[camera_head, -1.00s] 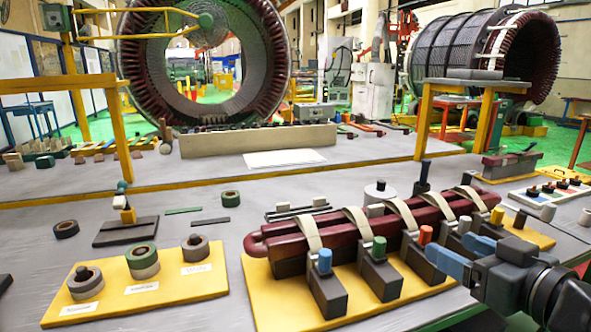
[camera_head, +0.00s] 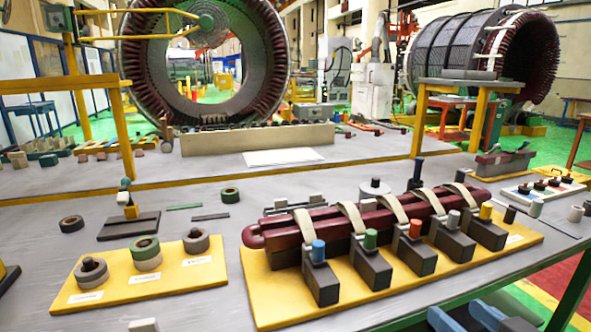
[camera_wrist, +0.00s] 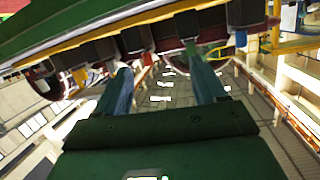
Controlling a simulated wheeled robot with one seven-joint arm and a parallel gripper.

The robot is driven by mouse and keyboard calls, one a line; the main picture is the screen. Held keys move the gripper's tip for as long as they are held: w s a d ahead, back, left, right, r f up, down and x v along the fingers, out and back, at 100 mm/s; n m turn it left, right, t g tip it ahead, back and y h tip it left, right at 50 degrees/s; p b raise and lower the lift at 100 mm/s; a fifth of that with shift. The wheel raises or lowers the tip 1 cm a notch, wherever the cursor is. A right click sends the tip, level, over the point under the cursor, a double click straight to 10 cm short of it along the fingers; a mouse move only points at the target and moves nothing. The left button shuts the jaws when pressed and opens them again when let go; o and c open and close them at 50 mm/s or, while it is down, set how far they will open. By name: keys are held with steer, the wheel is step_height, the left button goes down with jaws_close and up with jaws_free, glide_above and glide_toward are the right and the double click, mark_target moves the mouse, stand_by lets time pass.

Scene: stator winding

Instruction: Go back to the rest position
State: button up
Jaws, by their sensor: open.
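My gripper (camera_head: 465,314) shows at the bottom right edge of the head view, with two blue fingers apart and nothing between them. It is in front of the table's front edge, apart from the dark red coil (camera_head: 330,222). The coil lies on dark blocks on a yellow board (camera_head: 275,310), with pale straps around it. Coloured pegs stand on the front blocks. In the wrist view my gripper's fingers (camera_wrist: 158,75) are spread, and the blocks and pegs show upside down beyond them. The rest of my arm is mostly out of the head view.
A yellow board with tape rolls (camera_head: 200,275) lies at the left of the table. A dark block tool (camera_head: 128,225) stands behind it. A white tray (camera_head: 548,190) with small parts is at the right. The floor (camera_head: 560,275) right of the table is clear.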

steer(key=s+a+f+m+h, duration=0.1)
steer(key=s+f, duration=0.2)
steer(key=s, duration=0.5)
steer(key=s+f+h, duration=0.1)
steer(key=s+f, duration=0.2)
steer(key=s, duration=0.6)
steer(key=s+a+f+m+h, duration=0.1)
steer(key=s+f+h, duration=0.15)
steer(key=s, duration=0.55)
steer(key=s+r+y+p, duration=0.1)
steer(key=s+r, duration=0.2)
steer(key=s, duration=0.7)
steer(key=shift+a+r+n, duration=0.3)
steer(key=shift+r+n, duration=0.1)
